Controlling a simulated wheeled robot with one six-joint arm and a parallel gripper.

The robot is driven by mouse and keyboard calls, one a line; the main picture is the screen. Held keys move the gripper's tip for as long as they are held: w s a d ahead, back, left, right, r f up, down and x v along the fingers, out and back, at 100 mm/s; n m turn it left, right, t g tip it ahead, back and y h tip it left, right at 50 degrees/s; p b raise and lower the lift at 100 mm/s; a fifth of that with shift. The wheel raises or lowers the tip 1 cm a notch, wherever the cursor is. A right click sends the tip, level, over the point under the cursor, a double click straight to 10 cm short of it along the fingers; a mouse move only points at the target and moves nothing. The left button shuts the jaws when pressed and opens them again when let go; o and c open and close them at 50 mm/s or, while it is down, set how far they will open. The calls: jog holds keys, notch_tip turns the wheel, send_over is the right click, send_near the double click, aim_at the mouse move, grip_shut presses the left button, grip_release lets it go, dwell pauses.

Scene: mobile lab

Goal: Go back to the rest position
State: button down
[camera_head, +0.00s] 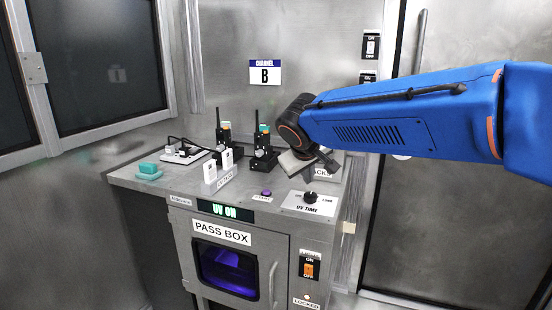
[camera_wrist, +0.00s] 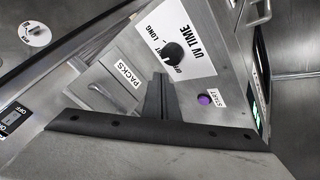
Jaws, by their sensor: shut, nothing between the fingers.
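My blue arm reaches in from the right in the head view, and my gripper (camera_head: 331,167) hangs over the right end of the metal counter. In the wrist view my gripper (camera_wrist: 160,85) shows its dark fingers together with nothing between them. Below it is the UV TIME panel with a black knob (camera_head: 310,197), which also shows in the wrist view (camera_wrist: 173,52). The gripper is apart from the knob as far as I can see. The purple START button (camera_head: 267,193) is left of the knob.
The pass box (camera_head: 222,236) has a lit UV ON display (camera_head: 226,211), a violet-lit window and an orange switch (camera_head: 309,269). Two black radios (camera_head: 264,148) with antennas, a white-labelled stand and a teal block (camera_head: 148,168) stand on the counter. A steel door (camera_head: 450,220) is at right.

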jog(key=s+d+f+m+g, duration=0.1)
jog(key=s+d+f+m, duration=0.1)
jog(key=s+d, duration=0.7)
jog(key=s+d+f+m, duration=0.1)
jog(key=s+d+f, duration=0.2)
jog(key=s, duration=0.5)
jog(key=s+d+f+m+g+y, duration=0.1)
jog(key=s+d+f, duration=0.3)
jog(key=s, duration=0.3)
jog(key=s+d+f+m+g, duration=0.1)
jog(key=s+d+f, duration=0.3)
jog(key=s+f, duration=0.2)
jog(key=s, duration=0.2)
jog(key=shift+s+d+m+y, duration=0.15)
jog(key=shift+s+m+y, duration=0.2)
jog(key=shift+m+y, duration=0.05)
